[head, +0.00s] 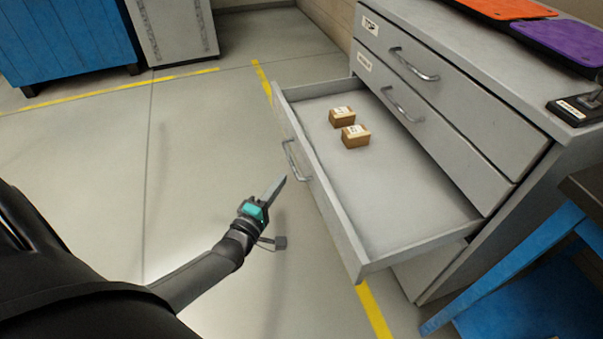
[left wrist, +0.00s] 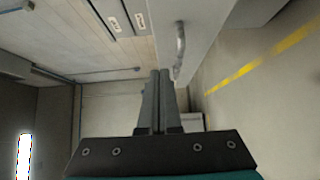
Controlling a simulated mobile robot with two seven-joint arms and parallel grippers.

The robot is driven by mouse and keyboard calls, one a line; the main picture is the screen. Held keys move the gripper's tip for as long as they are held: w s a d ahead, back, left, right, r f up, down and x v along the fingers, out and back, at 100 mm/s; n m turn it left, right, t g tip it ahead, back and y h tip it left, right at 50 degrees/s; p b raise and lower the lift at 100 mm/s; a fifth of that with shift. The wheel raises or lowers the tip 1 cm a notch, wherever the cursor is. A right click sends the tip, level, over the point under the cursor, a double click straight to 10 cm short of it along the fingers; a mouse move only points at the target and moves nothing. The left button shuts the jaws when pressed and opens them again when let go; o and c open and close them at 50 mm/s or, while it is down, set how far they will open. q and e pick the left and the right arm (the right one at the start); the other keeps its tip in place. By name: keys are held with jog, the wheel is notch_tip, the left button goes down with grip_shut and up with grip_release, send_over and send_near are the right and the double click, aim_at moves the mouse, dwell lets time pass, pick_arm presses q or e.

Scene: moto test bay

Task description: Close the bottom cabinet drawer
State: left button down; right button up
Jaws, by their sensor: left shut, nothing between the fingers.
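The grey cabinet (head: 535,140) has a bottom drawer (head: 400,205) that stands pulled out, with two small brown boxes (head: 355,136) inside near its far end. The drawer's metal handle (head: 296,160) is on its front face and also shows in the left wrist view (left wrist: 180,45). My left gripper (head: 277,186) is shut and empty, in front of the drawer face and just short of the handle. In the left wrist view its fingertips (left wrist: 160,75) lie close beside the drawer front; I cannot tell whether they touch. My right gripper is not in view.
The two drawers above, one labelled TOP (head: 370,25), are shut. Orange (head: 505,8) and purple (head: 570,38) mats lie on the cabinet top. A blue bench (head: 535,270) stands at the lower right. The floor left of the drawer is clear.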

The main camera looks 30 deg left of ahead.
aim_at(296, 172)
pick_arm(q)
jog(key=w, duration=0.2)
jog(key=w+d+b, duration=0.1)
jog(key=w, duration=0.2)
jog(key=shift+w+d+b, duration=0.25)
jog(key=shift+w+b, duration=0.1)
jog(key=shift+b, duration=0.05)
jog(key=shift+w+d, duration=0.4)
jog(key=shift+w, duration=0.1)
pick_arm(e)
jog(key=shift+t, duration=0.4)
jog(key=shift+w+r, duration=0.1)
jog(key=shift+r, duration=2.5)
